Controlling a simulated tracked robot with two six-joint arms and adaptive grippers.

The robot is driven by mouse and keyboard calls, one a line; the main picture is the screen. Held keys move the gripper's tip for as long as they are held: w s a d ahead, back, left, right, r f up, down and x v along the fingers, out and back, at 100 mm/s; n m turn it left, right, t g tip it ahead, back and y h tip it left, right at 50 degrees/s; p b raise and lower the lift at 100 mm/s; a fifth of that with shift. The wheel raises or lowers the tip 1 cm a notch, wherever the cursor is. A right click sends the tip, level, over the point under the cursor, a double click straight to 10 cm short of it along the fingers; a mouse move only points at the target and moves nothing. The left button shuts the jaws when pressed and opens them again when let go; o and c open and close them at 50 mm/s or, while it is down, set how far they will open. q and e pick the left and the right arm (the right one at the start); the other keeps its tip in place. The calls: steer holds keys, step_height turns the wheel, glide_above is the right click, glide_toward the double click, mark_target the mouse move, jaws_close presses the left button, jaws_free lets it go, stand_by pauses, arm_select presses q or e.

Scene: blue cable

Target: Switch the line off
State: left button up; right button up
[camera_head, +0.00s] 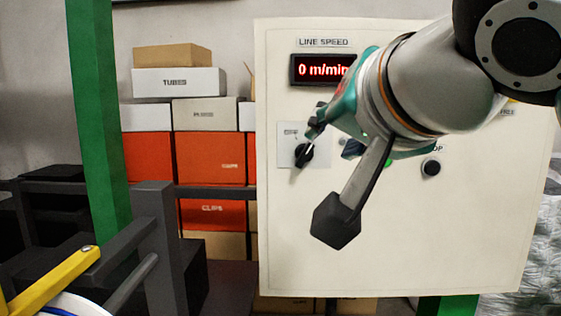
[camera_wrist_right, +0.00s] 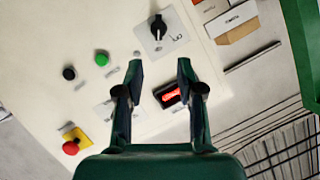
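The cream control panel (camera_head: 450,235) faces me. Its rotary switch is a black knob (camera_head: 303,155) on a pale plate at the panel's left, and it also shows in the wrist view (camera_wrist_right: 157,27). The knob looks turned at a slant in the head view; a label beside it is too blurred to read surely. The red display (camera_head: 322,69) reads 0 m/min, partly covered by my arm. My right gripper (camera_head: 333,138) is just right of the knob. In the wrist view its fingers (camera_wrist_right: 160,67) are apart and empty, short of the knob.
A black button (camera_head: 431,168) and a green button (camera_wrist_right: 101,58) sit right of the switch in the head view. A red button (camera_wrist_right: 70,147) stands on a yellow plate. Boxes (camera_head: 211,158) are stacked left of the panel, behind a green post (camera_head: 98,130).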

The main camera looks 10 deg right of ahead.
mark_target(307, 152)
steer(key=x, duration=0.5)
steer(key=p+x, duration=0.1)
steer(key=x, duration=0.4)
steer(key=p+x, duration=0.1)
steer(key=x, duration=0.5)
steer(key=shift+w+d+r, duration=0.1)
steer(key=shift+d+r, duration=0.15)
steer(key=shift+d, duration=0.05)
jaws_close()
